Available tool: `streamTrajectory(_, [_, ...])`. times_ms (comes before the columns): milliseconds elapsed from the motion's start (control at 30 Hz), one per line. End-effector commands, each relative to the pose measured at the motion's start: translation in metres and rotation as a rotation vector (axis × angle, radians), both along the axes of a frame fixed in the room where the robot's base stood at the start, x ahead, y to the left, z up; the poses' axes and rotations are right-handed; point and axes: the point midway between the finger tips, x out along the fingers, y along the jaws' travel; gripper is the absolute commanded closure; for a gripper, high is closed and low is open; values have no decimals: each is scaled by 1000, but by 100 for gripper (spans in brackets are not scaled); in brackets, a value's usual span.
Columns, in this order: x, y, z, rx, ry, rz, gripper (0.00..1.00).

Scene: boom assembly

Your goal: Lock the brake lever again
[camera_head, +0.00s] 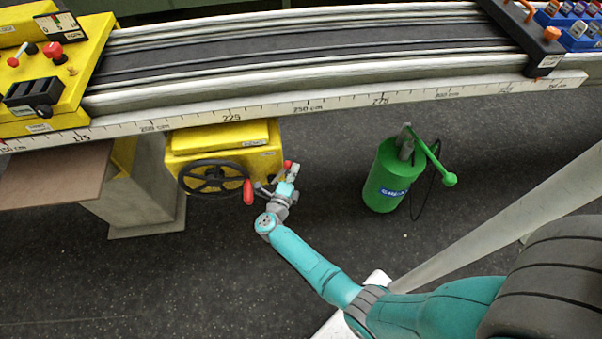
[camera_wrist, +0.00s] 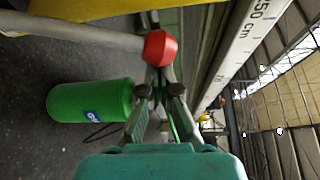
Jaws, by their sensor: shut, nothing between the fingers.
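The brake lever shows in the wrist view as a grey rod coming in from the left with a red knob (camera_wrist: 160,48) at its end. In the head view a small red knob (camera_head: 288,165) stands at the right side of the yellow box (camera_head: 225,145). My gripper (camera_head: 268,187) is beside that box, close to the knob. In the wrist view my gripper (camera_wrist: 160,78) has its fingers drawn together, with the tips just below the red knob. Nothing is held between them. I cannot tell whether the tips touch the knob.
The yellow box carries a black handwheel (camera_head: 212,178) with a red handle (camera_head: 248,192), close left of my gripper. The long rail with its scale (camera_head: 330,103) runs above. A green canister (camera_head: 388,180) stands to the right. The dark floor between is clear.

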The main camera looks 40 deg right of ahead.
Motion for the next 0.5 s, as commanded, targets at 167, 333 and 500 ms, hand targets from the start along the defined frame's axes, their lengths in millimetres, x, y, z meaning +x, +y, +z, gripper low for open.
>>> streamTrajectory(167, [12,17,12,-135,91,4,100])
streamTrajectory(333, [21,31,20,-239,160,3,100])
streamTrajectory(500, [29,42,24,-232,156,2,100])
